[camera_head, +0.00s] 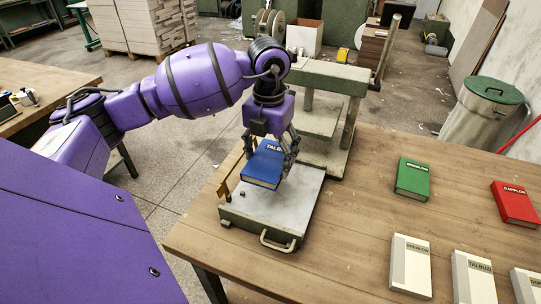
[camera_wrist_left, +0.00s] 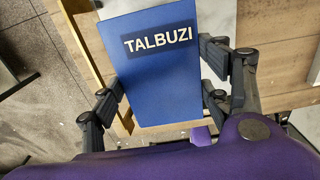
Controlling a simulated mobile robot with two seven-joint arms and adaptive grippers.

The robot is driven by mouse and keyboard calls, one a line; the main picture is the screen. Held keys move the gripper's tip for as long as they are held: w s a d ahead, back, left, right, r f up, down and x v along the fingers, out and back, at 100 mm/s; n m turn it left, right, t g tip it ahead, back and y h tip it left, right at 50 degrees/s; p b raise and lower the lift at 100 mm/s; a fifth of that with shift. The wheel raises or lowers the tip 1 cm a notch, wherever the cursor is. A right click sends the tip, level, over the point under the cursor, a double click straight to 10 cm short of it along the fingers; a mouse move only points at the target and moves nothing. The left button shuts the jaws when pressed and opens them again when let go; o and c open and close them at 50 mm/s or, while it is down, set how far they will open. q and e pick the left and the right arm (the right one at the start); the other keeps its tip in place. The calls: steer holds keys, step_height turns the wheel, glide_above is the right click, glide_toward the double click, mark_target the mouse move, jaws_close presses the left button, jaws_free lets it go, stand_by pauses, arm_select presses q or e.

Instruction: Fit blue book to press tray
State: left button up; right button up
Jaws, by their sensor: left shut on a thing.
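The blue book (camera_head: 262,168) is in my left gripper (camera_head: 270,150), above the press tray (camera_head: 300,190) in the head view. In the left wrist view the blue book (camera_wrist_left: 158,85) shows its cover with the word TALBUZI, and the fingers of my left gripper (camera_wrist_left: 165,90) are shut on its two sides. The press tray is a grey plate on a green-grey base with a front handle. The book is over the tray's left back part. Whether its underside touches the plate cannot be told. My right gripper is not in view.
A green book (camera_head: 412,177) and a red book (camera_head: 515,205) lie on the wooden table (camera_head: 350,200) to the right. White blocks (camera_head: 410,265) lie in front of them, one marked TALBUZI (camera_head: 473,278). The press frame (camera_head: 325,80) stands behind the tray.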

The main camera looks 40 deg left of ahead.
mark_target(269, 159)
arm_select(q)
steer(key=shift+d+f, duration=0.15)
steer(key=shift+f, duration=0.35)
steer(key=shift+f+b, duration=0.7)
steer(key=shift+f, duration=0.3)
steer(key=shift+f+b, duration=0.45)
steer(key=shift+f, duration=0.5)
steer(key=shift+f+b, duration=0.3)
steer(key=shift+f, duration=0.5)
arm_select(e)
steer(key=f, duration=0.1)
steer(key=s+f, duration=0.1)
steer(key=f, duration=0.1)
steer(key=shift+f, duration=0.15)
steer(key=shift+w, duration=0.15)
arm_select(q)
steer(key=shift+f, duration=0.15)
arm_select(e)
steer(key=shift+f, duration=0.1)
